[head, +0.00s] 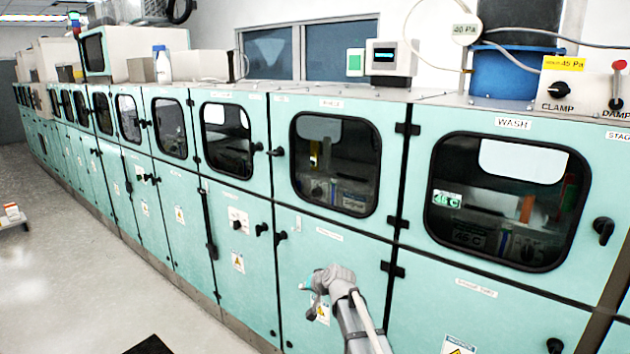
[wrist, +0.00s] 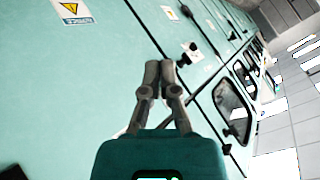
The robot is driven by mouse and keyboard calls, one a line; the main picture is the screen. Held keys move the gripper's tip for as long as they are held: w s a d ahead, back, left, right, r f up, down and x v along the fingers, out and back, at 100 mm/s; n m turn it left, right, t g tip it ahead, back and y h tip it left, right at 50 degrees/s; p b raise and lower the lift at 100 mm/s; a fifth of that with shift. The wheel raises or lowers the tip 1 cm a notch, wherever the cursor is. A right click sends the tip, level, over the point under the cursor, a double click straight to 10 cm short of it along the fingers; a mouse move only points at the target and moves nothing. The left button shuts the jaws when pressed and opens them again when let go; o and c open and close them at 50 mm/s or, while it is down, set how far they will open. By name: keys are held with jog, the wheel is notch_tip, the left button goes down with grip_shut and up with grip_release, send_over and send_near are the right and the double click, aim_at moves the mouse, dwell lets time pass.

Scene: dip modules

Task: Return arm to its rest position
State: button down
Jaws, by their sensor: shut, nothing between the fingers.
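My gripper (wrist: 158,68) shows in the wrist view with its two fingers together, shut and empty. In that view it is in front of the teal cabinet panels, which look tilted there. In the head view my arm (head: 342,290) rises from the bottom, in front of a lower teal door below the windows. The gripper's fingers are hard to make out in the head view. I cannot tell how far the gripper is from the door.
A long row of teal cabinets (head: 357,271) with windowed upper doors runs to the far left. Black knobs and latches, such as the knob (head: 603,228) on the WASH door, stick out. A clamp control box (head: 577,92) sits on top. The floor (head: 75,270) at left is mostly clear.

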jog(key=s+d+f+g+h, duration=0.3)
jog(key=s+d+g, duration=0.1)
jog(key=s+d, duration=0.6)
jog(key=s+d+f+g+h, duration=0.3)
jog(key=s+d, duration=0.7)
jog(key=s, duration=0.7)
jog(key=shift+s+f+n+g+h, duration=0.25)
jog(key=shift+f+n+g+h, duration=0.05)
jog(key=shift+f+g, duration=0.1)
jog(key=c, duration=1.3)
grip_release()
jog(key=shift+c, duration=0.2)
